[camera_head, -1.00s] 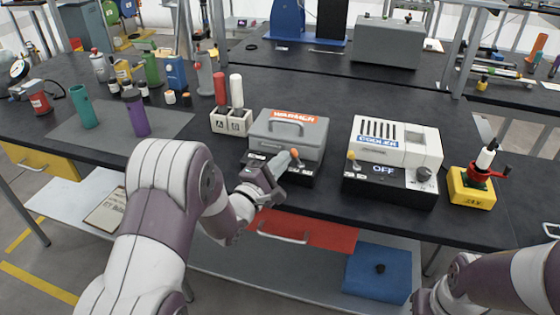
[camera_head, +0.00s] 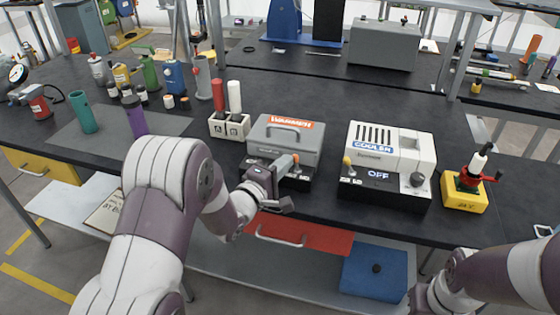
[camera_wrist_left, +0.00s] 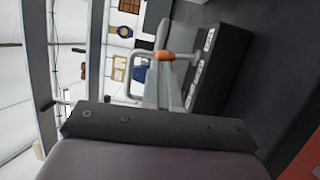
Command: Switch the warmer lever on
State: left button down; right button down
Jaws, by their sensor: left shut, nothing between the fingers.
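The warmer (camera_head: 285,138) is a grey box with a lid handle, an orange-red WARMER label and a dark base. Its lever's orange knob (camera_head: 295,158) shows at the front; it also shows in the left wrist view (camera_wrist_left: 165,56), sticking out beside the base. My left gripper (camera_head: 283,166) is shut and empty, close to the lever at the front left of the warmer. I cannot tell whether it touches the lever. The warmer's display is hidden behind the gripper. My right gripper (camera_head: 424,298) is only partly in view at the bottom right, its jaws not clear.
A white cooler (camera_head: 385,147) reading OFF, with its own yellow-knobbed lever, stands to the right. A yellow box (camera_head: 464,195) with a red crank is farther right. A holder (camera_head: 229,126) with red and white sticks stands to the left. A red drawer (camera_head: 300,235) is below the edge.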

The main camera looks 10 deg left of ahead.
pick_arm(q)
jog(key=m, duration=0.1)
jog(key=d+r+m+g+p, duration=0.1)
jog(key=m, duration=0.1)
jog(key=shift+d+p, duration=0.25)
jog(key=shift+p, duration=0.05)
jog(key=shift+d+m+g+y, duration=0.3)
jog(key=shift+d+m+y, duration=0.1)
jog(key=shift+m, duration=0.6)
jog(key=shift+d, duration=0.15)
